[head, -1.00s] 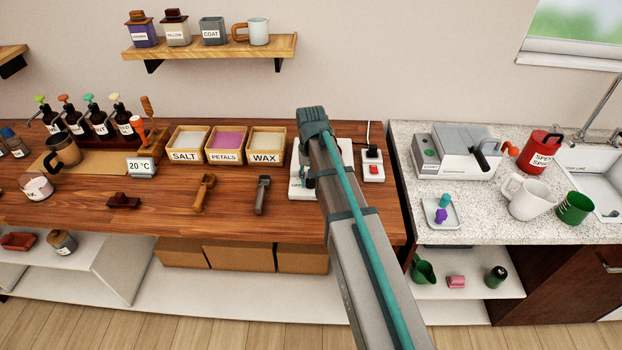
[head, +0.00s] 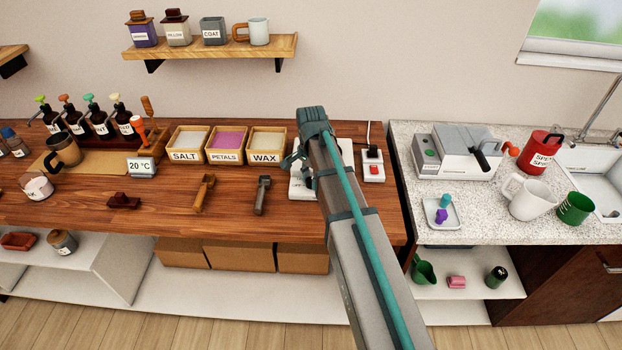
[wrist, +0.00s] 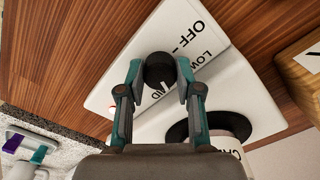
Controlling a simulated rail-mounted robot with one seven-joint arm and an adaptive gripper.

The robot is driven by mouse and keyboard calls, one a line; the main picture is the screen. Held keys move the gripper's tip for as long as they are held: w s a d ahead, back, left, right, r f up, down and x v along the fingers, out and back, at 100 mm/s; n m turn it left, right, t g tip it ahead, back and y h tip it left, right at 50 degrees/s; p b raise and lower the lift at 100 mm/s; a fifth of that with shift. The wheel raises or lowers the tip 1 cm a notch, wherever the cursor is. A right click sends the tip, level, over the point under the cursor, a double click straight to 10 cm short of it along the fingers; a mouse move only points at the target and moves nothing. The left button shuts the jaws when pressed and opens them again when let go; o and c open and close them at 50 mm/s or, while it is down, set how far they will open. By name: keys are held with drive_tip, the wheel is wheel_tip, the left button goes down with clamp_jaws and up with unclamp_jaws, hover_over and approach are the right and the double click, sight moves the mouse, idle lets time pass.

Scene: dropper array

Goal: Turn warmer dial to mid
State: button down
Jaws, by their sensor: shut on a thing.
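The warmer (head: 304,189) is a white unit on the wooden counter, mostly behind my arm in the head view. In the wrist view its white panel (wrist: 118,75) carries OFF, LOW and a partly covered MID label. The black round dial (wrist: 158,67) has a small white mark on its lower right side, toward the MID lettering. My gripper (wrist: 161,73) is shut on the dial, one teal finger on each side. In the head view my gripper (head: 296,162) is over the warmer, and the dial is hidden there.
The WAX box (head: 266,157) stands left of the warmer, and a red switch (head: 373,171) on a white block stands right.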

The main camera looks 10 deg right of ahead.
drive_tip(key=shift+m, duration=0.8)
drive_tip(key=c, duration=1.1)
unclamp_jaws()
drive_tip(key=shift+o, duration=0.2)
wheel_tip(320, 180, up, 12)
